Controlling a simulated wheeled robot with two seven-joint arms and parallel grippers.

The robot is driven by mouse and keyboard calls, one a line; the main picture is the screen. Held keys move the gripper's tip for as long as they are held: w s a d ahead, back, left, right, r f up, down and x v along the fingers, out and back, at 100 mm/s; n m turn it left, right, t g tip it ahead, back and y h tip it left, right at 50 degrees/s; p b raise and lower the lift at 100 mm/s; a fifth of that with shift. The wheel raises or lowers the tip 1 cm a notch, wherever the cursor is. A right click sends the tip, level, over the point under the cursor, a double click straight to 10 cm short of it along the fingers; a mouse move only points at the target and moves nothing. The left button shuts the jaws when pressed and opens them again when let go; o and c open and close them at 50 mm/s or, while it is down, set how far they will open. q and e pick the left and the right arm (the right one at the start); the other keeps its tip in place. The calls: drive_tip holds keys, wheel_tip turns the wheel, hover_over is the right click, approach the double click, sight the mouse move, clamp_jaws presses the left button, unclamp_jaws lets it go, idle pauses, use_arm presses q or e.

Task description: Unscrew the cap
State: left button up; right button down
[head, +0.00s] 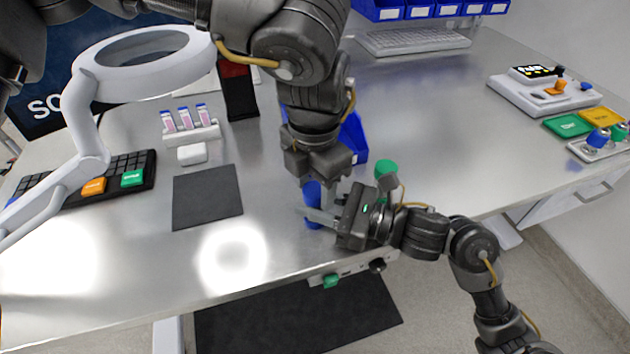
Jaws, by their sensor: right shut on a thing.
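A blue cylinder (312,219), likely the bottle, stands upright near the table's front edge. My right gripper (315,206) comes in from the right and is shut on its side. My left gripper (317,176) points down from above, directly over the blue cylinder's top. The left gripper's fingers are mostly hidden, so I cannot tell whether they touch it. The cap cannot be made out beneath the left gripper.
A blue bin (352,138) and a green round object (386,168) are close behind the grippers. A dark mat (207,197), a vial rack (191,134) and a white ring lamp (92,140) stand left. The right tabletop (440,130) is mostly clear.

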use_arm(q)
drive_tip(key=c, duration=0.8)
drive_tip(key=n, duration=0.6)
drive_tip(key=shift+n, duration=0.4)
drive_tip(key=n, duration=0.5)
drive_tip(key=shift+n, duration=0.4)
drive_tip(key=o, duration=1.1)
drive_tip(key=shift+r, duration=0.1)
